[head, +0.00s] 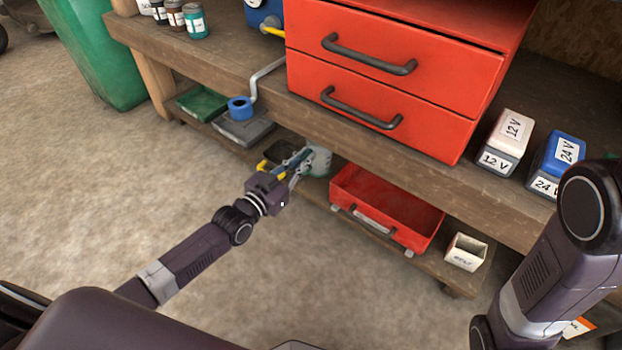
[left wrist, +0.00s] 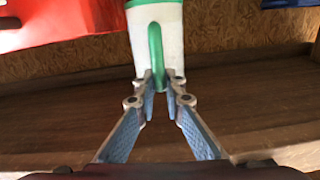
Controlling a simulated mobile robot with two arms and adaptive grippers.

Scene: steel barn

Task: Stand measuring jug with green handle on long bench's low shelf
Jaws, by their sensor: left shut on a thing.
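The measuring jug (head: 319,162) is pale and mostly hidden behind my left gripper in the head view. In the left wrist view the white jug (left wrist: 172,32) has a green rim and a green handle (left wrist: 156,55). My left gripper (head: 297,167) is shut on the green handle; its fingers (left wrist: 160,88) close around the handle's lower part. The jug looks about upright, at the front of the long bench's low shelf (head: 309,190), left of a red tray. I cannot tell whether its base touches the shelf. My right gripper is out of the picture; only its arm shows.
The low shelf also holds the red tray (head: 428,222), a small white box (head: 465,252), a green tray (head: 203,103) and a grey box (head: 243,130). The bench top (head: 235,62) overhangs it, with a red drawer unit (head: 390,70) and two battery packs (head: 505,140).

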